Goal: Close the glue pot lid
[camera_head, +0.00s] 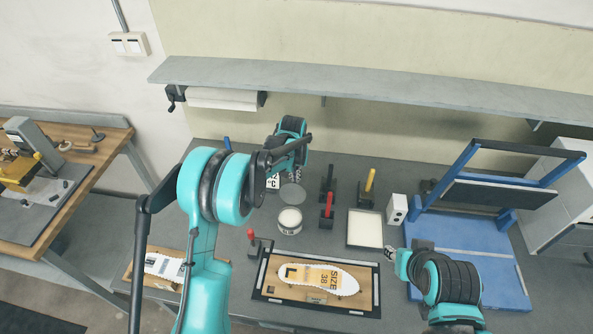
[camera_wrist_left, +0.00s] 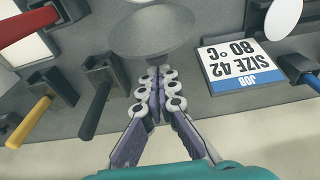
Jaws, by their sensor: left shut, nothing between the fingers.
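The glue pot (camera_head: 289,220) is a round white pot, its top open and pale inside, on the grey bench in the head view. Its grey disc-shaped lid (camera_head: 293,195) is open on the far side of the pot. The lid also shows at the top of the left wrist view (camera_wrist_left: 150,35). My left gripper (camera_head: 297,175) is beyond the lid, on its wall side. In the left wrist view its fingers (camera_wrist_left: 154,78) are shut and empty, close to the lid's edge; contact is unclear. My right gripper (camera_head: 391,253) is far right of the pot, its fingers too small to judge.
A job card (camera_wrist_left: 240,63) lies beside the left gripper. Red-, black- and yellow-handled tools (camera_head: 368,185) stand right of the pot. A pale tray (camera_head: 365,229) and a blue press frame (camera_head: 470,245) are further right. An insole board (camera_head: 262,280) lies in front.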

